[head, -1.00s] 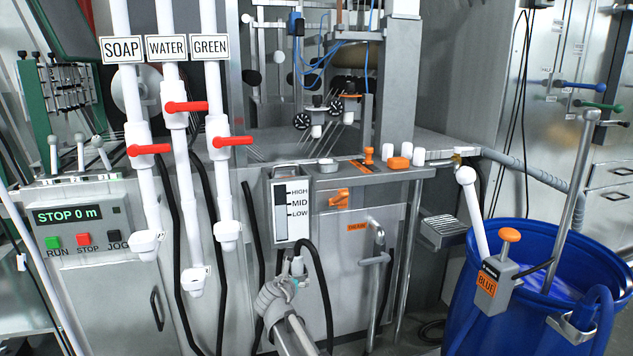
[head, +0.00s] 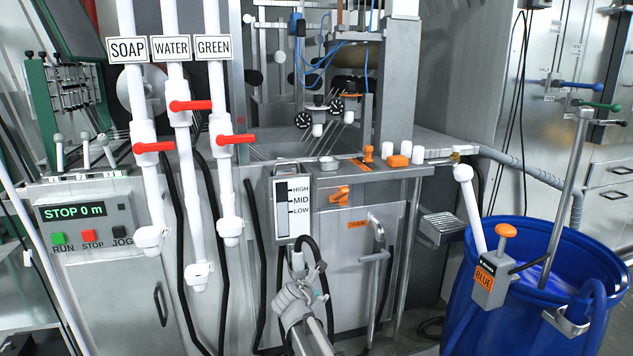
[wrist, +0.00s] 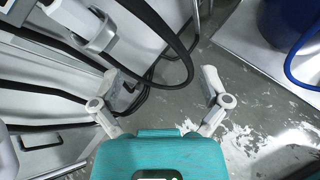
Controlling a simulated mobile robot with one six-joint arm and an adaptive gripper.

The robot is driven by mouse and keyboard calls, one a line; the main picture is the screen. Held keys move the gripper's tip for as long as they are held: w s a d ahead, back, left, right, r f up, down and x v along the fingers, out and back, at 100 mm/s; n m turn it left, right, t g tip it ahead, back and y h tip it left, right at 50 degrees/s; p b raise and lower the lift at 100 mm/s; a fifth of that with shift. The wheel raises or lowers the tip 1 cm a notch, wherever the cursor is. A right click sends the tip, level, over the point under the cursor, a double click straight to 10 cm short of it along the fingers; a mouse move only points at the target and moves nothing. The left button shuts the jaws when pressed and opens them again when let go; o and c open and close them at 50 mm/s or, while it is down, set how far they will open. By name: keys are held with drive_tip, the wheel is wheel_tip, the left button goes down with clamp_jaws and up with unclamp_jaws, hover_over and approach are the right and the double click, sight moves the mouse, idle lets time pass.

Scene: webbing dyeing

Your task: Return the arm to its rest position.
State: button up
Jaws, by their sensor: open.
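My arm rises from the bottom centre of the head view, in front of the grey machine cabinet (head: 345,260). My gripper (head: 298,266) is small there and its fingers are hard to make out against the black hose. In the wrist view my gripper (wrist: 163,86) shows its two grey fingers spread wide, with nothing between them. Below the fingers I see black hose and wet grey floor (wrist: 240,120).
Three white pipes with red valve handles (head: 191,105) hang at the left, beside the STOP 0 m panel (head: 72,211). A black hose (head: 323,262) loops close to my gripper. A blue drum (head: 525,270) with an orange-knobbed BLUE pump (head: 488,275) stands at the right.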

drive_tip(key=s+d+f+m+g+y, duration=0.2)
drive_tip(key=s+d+f+m+g, duration=0.35)
drive_tip(key=s+d+m, duration=0.55)
drive_tip(key=s+d+f+m+g+y, duration=0.2)
drive_tip(key=s+d+f+m+g, duration=0.35)
drive_tip(key=s+m, duration=0.85)
wheel_tip(320, 180, up, 27)
drive_tip(key=w+m+p, duration=0.1)
drive_tip(key=m+p, duration=0.2)
drive_tip(key=p, duration=2.2)
drive_tip(key=shift+d, duration=0.45)
